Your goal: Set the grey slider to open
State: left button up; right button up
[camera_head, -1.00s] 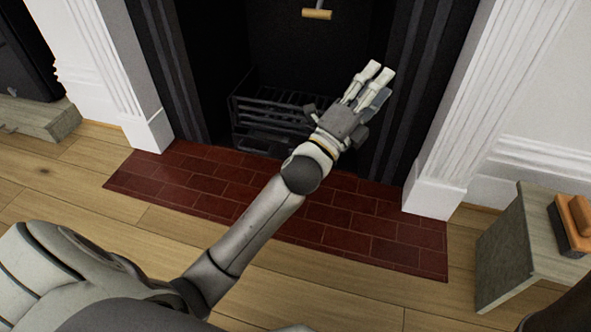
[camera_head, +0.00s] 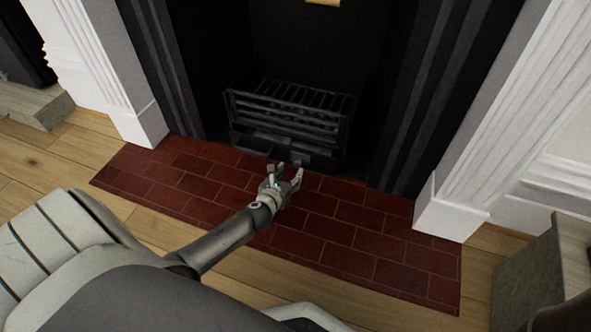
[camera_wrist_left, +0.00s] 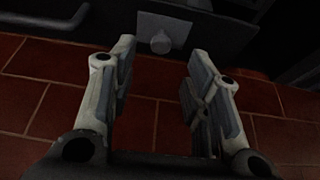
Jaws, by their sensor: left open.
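The grey slider (camera_wrist_left: 160,32) is a small flat plate with a rounded knob, low on the dark front of the fire grate. It shows ahead of my left gripper in the left wrist view, between the fingertips and apart from them. In the head view the slider (camera_head: 299,158) is a tiny grey patch at the grate's base, just beyond the fingers. My left gripper (camera_head: 288,171) is open and empty, low over the red brick hearth; its two spread fingers also show in the left wrist view (camera_wrist_left: 163,55). My right gripper is out of view.
The black fire grate (camera_head: 288,112) stands inside the dark fireplace. White surround posts (camera_head: 448,205) flank the red brick hearth (camera_head: 330,232). A grey block-like stand (camera_head: 535,270) is at the right. A dark bar (camera_wrist_left: 50,22) juts out left of the slider in the wrist view.

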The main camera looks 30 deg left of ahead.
aim_at(297, 165)
pick_arm(q)
jog(key=b+x, duration=0.2)
jog(key=x, duration=0.2)
jog(key=shift+w+f, duration=0.1)
jog(key=shift+f, duration=0.1)
jog(key=shift+b+x, duration=0.45)
jog(key=shift+x, duration=0.4)
jog(key=shift+r, duration=0.15)
jog(key=shift+c, duration=0.4)
grip_shut()
